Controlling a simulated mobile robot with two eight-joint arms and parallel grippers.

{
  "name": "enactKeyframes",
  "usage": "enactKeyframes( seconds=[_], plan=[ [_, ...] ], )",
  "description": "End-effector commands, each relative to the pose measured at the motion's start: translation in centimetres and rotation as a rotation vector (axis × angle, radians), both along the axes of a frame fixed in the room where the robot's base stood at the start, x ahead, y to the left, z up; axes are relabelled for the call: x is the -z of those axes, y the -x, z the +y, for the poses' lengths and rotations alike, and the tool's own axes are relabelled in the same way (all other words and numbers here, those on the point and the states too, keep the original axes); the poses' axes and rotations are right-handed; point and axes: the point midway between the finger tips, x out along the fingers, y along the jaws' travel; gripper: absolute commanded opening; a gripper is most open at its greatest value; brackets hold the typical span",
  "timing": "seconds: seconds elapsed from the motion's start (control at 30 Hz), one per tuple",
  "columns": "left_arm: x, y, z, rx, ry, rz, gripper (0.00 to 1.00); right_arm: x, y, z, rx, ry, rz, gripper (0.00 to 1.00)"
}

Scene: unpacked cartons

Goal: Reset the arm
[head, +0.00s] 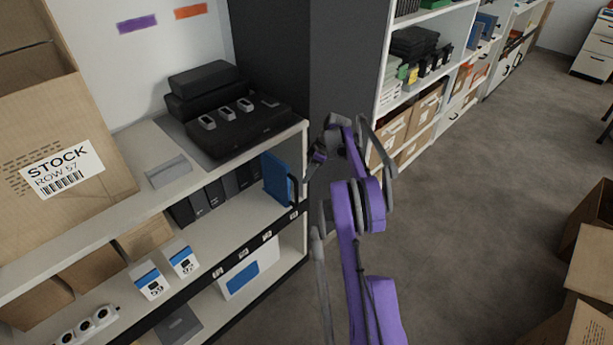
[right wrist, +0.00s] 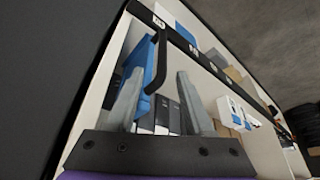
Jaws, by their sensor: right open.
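My purple right arm reaches forward in the head view. Its right gripper (head: 308,172) is at the right end of the shelf unit, beside an upright blue folder (head: 277,178). In the right wrist view the two grey fingers of the right gripper (right wrist: 159,98) stand apart with nothing held between them. The blue folder (right wrist: 147,68) shows behind the fingers, close to the left one. Whether they touch cannot be told. My left gripper is in neither view.
The shelf unit (head: 265,243) carries dark binders (head: 215,194), small white-and-blue boxes (head: 183,261) and a large STOCK carton (head: 57,130). A dark grey pillar (head: 345,65) stands behind the arm. Open cartons (head: 590,245) stand at the right. The floor (head: 470,190) between is clear.

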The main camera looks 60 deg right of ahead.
Motion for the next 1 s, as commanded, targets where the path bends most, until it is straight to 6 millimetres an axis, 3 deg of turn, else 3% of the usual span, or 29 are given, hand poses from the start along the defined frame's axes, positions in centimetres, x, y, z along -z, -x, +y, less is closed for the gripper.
enactKeyframes(
  seconds=[0.47, 0.57, 0.67, 0.77, 0.9, 1.0],
  plan=[
    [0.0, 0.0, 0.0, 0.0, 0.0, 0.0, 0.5, 0.0, 0.0, 0.0, 0.0, 0.0, 0.0, 0.52],
    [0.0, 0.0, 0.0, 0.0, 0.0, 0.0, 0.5, -0.3, -0.5, 0.8, 0.002, -0.001, 0.004, 0.52],
    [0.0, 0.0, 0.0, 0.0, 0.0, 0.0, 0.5, -1.5, -1.9, 3.7, 0.013, -0.003, 0.02, 0.52],
    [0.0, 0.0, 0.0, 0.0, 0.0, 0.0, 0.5, -3.4, -3.6, 8.7, 0.039, -0.002, 0.047, 0.52],
    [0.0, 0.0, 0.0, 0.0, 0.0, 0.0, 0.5, -6.1, -5.0, 17.3, 0.09, 0.005, 0.082, 0.52],
    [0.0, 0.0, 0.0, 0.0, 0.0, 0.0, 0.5, -7.7, -4.8, 23.4, 0.124, 0.013, 0.097, 0.52]
  ],
)
